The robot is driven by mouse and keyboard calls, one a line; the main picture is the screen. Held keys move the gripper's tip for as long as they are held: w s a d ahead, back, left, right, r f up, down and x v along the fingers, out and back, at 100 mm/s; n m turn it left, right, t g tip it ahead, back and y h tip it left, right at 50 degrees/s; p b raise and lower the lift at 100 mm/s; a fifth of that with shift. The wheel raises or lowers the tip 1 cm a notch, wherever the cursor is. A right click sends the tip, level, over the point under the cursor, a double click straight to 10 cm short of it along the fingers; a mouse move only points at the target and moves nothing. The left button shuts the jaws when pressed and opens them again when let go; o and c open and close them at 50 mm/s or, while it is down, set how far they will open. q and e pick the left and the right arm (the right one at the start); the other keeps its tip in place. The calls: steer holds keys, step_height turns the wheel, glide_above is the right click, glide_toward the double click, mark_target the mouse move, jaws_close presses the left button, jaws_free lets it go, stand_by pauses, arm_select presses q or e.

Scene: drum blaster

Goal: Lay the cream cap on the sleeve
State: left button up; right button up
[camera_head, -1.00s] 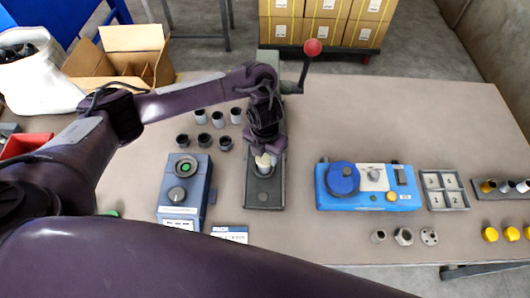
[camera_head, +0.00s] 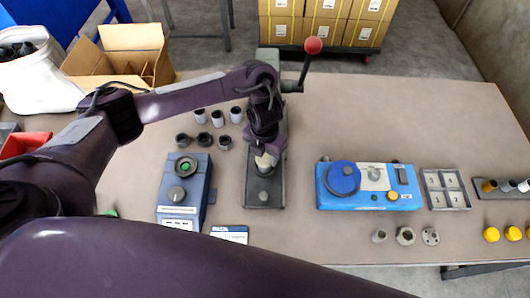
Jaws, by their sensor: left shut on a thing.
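My left gripper (camera_head: 264,156) points down over the base plate of a grey press with a red-knobbed lever. It is shut on the cream cap (camera_head: 264,162), which shows as a small pale shape at the fingertips. The sleeve cannot be told apart under the gripper; whether the cap touches anything below is hidden. Several grey-and-dark sleeves (camera_head: 218,118) stand left of the press. A large dark arm link of mine crosses the bottom of the view; my right gripper is not seen.
The press lever's red knob (camera_head: 313,45) sticks up right of my arm. A blue-grey device (camera_head: 184,193) stands left of the press and a blue device (camera_head: 369,187) right of it. A grey numbered tray (camera_head: 445,189) lies farther right. Table between press and blue device is clear.

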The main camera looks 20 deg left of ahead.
arm_select(q)
steer(key=shift+f, duration=0.15)
steer(key=o, duration=1.5)
steer(key=shift+r+p, duration=2.75)
steer(key=shift+r, duration=0.3)
steer(key=shift+s+f, duration=0.1)
